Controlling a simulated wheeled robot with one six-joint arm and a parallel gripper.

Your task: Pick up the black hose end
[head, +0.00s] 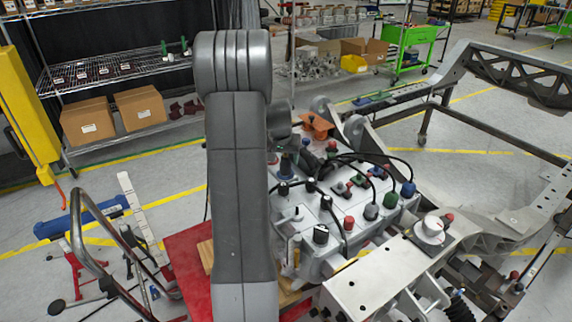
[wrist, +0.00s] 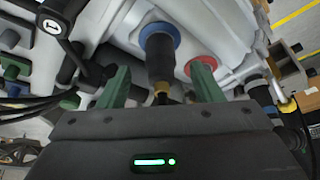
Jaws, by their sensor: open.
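In the wrist view, a dark cylindrical fitting (wrist: 160,60) with a blue collar and a brass-coloured tip lies between the fingers of my gripper (wrist: 161,80). It looks like a black hose end, but I cannot tell for sure. The two green fingers are spread apart, with a visible gap on either side of the fitting. Another black fitting (wrist: 60,18) with a cable shows at the upper left. In the head view, black hoses (head: 375,158) arch over the grey housing (head: 335,235). My arm hides my gripper there.
A red-collared fitting (wrist: 201,66) sits close beside the right finger. Several coloured caps and fittings crowd the housing top. The metal chassis frame (head: 520,215) extends at the right. A shelf (head: 110,70) with cardboard boxes stands at the back left.

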